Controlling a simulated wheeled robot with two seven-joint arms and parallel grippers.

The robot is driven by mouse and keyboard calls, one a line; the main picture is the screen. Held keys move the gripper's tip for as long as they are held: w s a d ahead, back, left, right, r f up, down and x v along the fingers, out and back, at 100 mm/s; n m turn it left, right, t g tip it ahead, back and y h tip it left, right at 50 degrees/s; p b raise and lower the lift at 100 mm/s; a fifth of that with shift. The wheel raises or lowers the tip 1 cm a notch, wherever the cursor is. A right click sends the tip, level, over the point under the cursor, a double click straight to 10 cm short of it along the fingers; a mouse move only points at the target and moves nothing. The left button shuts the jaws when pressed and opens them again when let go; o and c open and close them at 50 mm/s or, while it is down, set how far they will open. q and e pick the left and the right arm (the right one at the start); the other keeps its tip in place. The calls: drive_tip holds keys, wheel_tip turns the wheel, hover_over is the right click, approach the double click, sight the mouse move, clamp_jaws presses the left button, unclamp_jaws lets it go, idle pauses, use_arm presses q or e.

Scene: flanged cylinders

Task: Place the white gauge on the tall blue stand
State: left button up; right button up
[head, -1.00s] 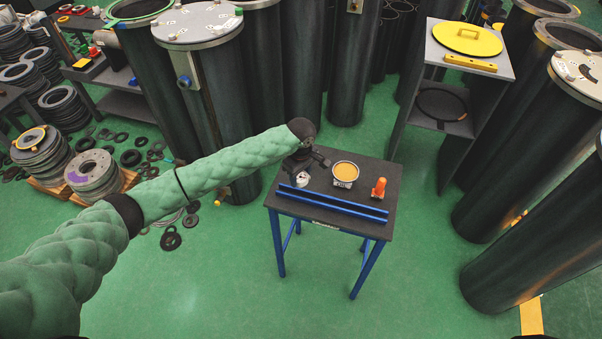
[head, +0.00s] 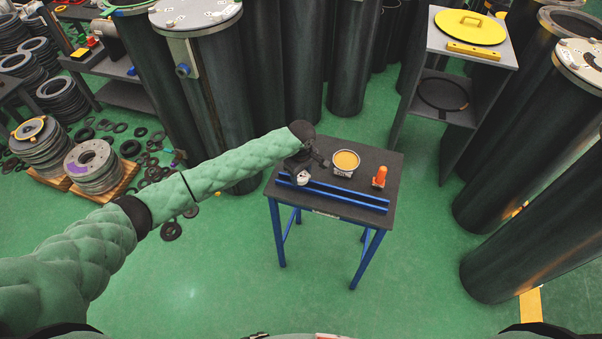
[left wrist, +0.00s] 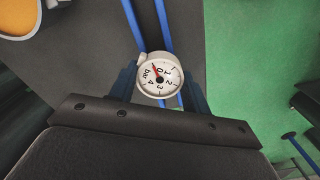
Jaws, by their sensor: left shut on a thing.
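The white gauge (left wrist: 159,77) has a round dial with numbers and a red needle. It also shows small in the head view (head: 303,179), below my left gripper (head: 301,172). In the left wrist view the gripper (left wrist: 160,90) is shut on the gauge, with a finger on each side. Two long blue bars (head: 345,197) on the dark tabletop pass under the gauge in both views; I cannot tell the gap. The table has blue legs (head: 278,235). I cannot make out a separate tall blue stand. My right gripper is not in view.
A round container with an orange-yellow top (head: 346,160) and an orange object (head: 379,178) stand on the table (head: 388,160). A grey shelf (head: 475,105) holds a yellow lid (head: 470,26). Large dark cylinders stand behind and right. Green floor is clear around the table.

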use_arm(q)
drive_tip(key=shift+f, duration=0.2)
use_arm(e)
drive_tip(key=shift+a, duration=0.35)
use_arm(q)
drive_tip(key=o, duration=1.1)
drive_tip(key=shift+o, duration=0.2)
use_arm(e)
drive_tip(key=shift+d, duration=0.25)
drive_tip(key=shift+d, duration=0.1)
